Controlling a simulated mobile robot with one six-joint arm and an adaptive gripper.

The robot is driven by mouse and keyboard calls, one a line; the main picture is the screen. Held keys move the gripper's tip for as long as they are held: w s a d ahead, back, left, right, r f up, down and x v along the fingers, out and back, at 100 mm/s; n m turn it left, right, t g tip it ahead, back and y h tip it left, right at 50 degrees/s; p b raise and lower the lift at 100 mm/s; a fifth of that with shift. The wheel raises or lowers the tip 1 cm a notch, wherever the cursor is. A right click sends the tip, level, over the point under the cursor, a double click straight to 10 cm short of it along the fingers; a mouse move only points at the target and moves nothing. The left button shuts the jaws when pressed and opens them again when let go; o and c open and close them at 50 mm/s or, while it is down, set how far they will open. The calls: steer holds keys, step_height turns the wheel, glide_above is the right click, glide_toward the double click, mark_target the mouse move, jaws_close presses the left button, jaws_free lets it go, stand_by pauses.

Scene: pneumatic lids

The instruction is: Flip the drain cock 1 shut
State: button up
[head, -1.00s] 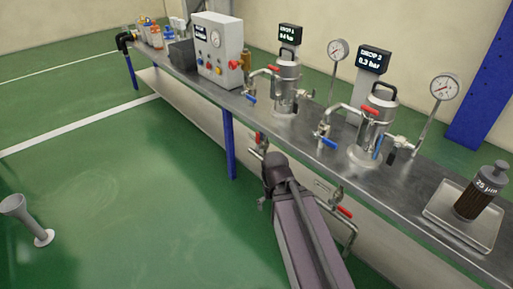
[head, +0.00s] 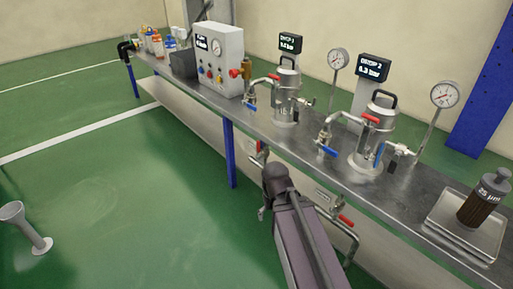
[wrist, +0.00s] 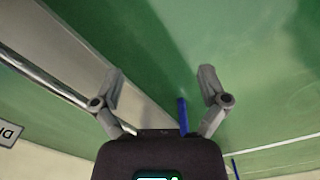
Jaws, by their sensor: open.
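Under the front of the bench, a drain cock (head: 259,155) with a metal pipe and a bit of red handle shows beside my arm; I take it as drain cock 1. My arm hides part of it, and its lever angle is unclear. My gripper is mostly hidden behind my arm in the head view, where a grey finger part (head: 262,212) sticks out. In the wrist view my gripper (wrist: 160,82) is open, with its two grey fingers wide apart and nothing between them. No drain lever is clear in the wrist view.
A second drain cock (head: 343,220) with a red lever sits right of my arm. The bench top (head: 405,185) carries two metal canisters with red and blue levers, gauges, displays and a control box (head: 218,58). A blue bench leg (head: 228,155) stands left.

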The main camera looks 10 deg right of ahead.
steer(key=shift+r+p, duration=0.3)
steer(key=c, duration=0.7)
steer(key=shift+r+p, duration=0.4)
steer(key=c, duration=0.4)
step_height(320, 180, up, 14)
steer(key=p, duration=1.4)
steer(key=shift+r, duration=0.25)
jaws_close()
steer(key=shift+s, duration=0.15)
